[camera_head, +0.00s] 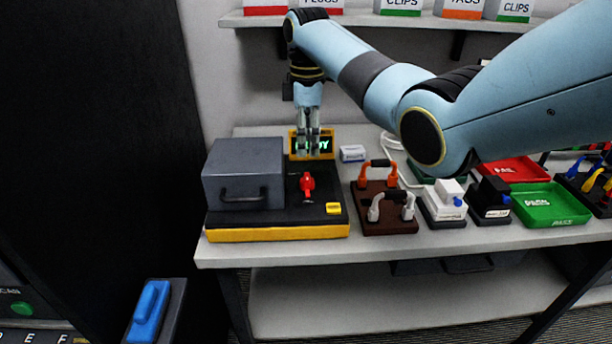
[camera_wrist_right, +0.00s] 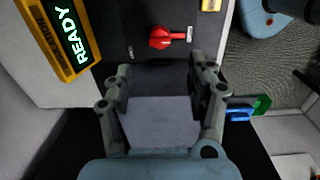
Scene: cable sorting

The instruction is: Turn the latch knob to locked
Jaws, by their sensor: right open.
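The red latch knob (camera_head: 307,184) stands on the black top of a yellow-edged station (camera_head: 275,233), right of a grey box with a handle (camera_head: 243,175). In the right wrist view the red knob (camera_wrist_right: 167,38) lies beyond my fingertips, its pointer toward the right of that picture. Small lettering beside it is too small to read. My right gripper (camera_head: 308,150) hangs behind the knob, in front of the display, apart from the knob. It also shows in the right wrist view (camera_wrist_right: 160,85), open and empty. My left gripper is not in view.
A yellow-framed display (camera_head: 325,143) reading "READY" stands at the station's back, and a yellow button (camera_head: 333,208) sits at its front right. Right of it are a brown block with handles (camera_head: 388,224), small devices, and a green tray (camera_head: 548,218). A shelf with boxes runs above.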

